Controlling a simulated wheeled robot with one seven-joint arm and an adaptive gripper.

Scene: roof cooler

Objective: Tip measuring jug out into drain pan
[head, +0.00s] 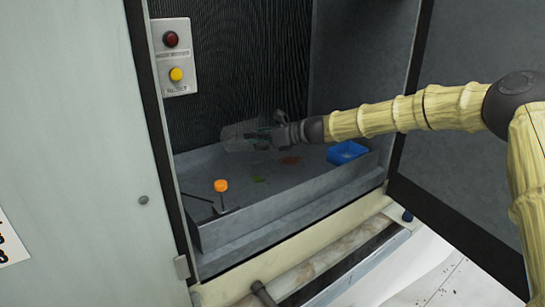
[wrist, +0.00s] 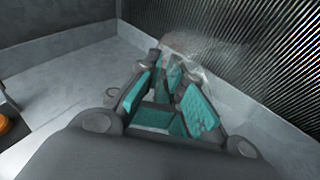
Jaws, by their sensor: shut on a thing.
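The measuring jug (head: 238,136) is clear and see-through, and it shows faintly at the end of my gripper (head: 272,134) in the head view. My gripper is shut on it, above the drain pan. In the wrist view the jug (wrist: 200,50) lies beyond my teal-padded fingers (wrist: 168,95), close to the ribbed wall. Its tilt and whether it holds liquid are hard to tell. The drain pan (head: 292,203) is the grey metal tray on the floor of the cooler; its side wall also shows in the wrist view (wrist: 60,62).
A blue container (head: 346,152) stands at the pan's right. An orange-topped item (head: 221,186) stands at its left front. Green and reddish patches mark the pan floor. A ribbed panel (head: 240,70) closes the back, and cabinet walls stand both sides. A control plate (head: 174,58) hangs at left.

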